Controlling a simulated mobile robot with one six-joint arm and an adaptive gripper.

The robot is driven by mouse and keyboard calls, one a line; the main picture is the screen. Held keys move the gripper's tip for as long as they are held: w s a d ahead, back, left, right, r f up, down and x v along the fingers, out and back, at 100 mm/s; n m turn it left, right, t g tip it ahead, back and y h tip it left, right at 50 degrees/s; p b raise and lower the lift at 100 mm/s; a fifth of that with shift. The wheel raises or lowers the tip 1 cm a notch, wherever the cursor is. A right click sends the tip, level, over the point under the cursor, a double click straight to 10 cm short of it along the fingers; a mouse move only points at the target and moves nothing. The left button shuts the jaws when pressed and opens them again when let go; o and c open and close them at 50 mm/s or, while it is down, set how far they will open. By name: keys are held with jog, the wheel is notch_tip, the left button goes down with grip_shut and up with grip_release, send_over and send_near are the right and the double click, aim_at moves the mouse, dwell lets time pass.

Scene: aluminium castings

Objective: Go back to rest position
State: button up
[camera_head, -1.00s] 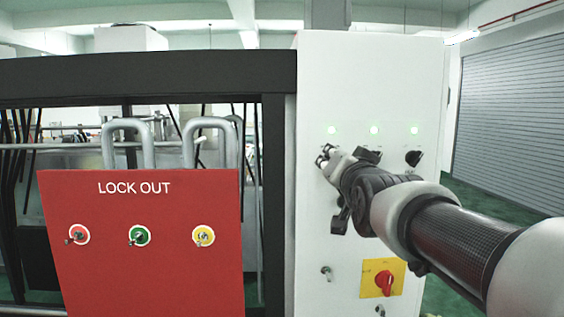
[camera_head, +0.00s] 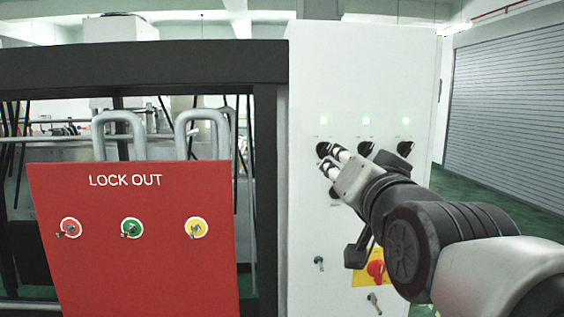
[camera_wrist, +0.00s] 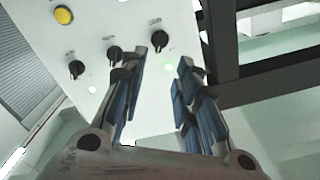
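My gripper (camera_head: 332,160) is in front of the white control cabinet (camera_head: 305,220), close to the left black knob (camera_head: 323,149) in the head view. In the wrist view my gripper (camera_wrist: 158,68) has its two blue-padded fingers apart with nothing between them. That view shows the panel turned over, with three black knobs, one (camera_wrist: 162,40) just beyond the fingertips. The fingers look clear of the knobs, though the exact gap is hard to judge. My arm hides part of the cabinet's lower controls.
A red switch (camera_head: 376,272) on a yellow plate sits below my arm. To the left are a red LOCK OUT box (camera_head: 130,270) and a black frame (camera_head: 140,75). A grey shutter (camera_head: 505,120) stands at the right.

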jog(key=s+f+n+g+b, duration=0.25)
jog(key=s+f+g, duration=0.2)
jog(key=f, duration=0.85)
jog(key=s+f+n+g+b, duration=0.1)
jog(key=s+f+g+b, duration=0.3)
jog(key=f, duration=0.9)
jog(key=s+f+n+g+b, duration=0.2)
jog(key=s+f+g, duration=0.2)
jog(key=s+f, duration=1.1)
jog(key=shift+f+n+g, duration=0.35)
jog(key=shift+f, duration=0.05)
jog(key=shift+d, duration=0.1)
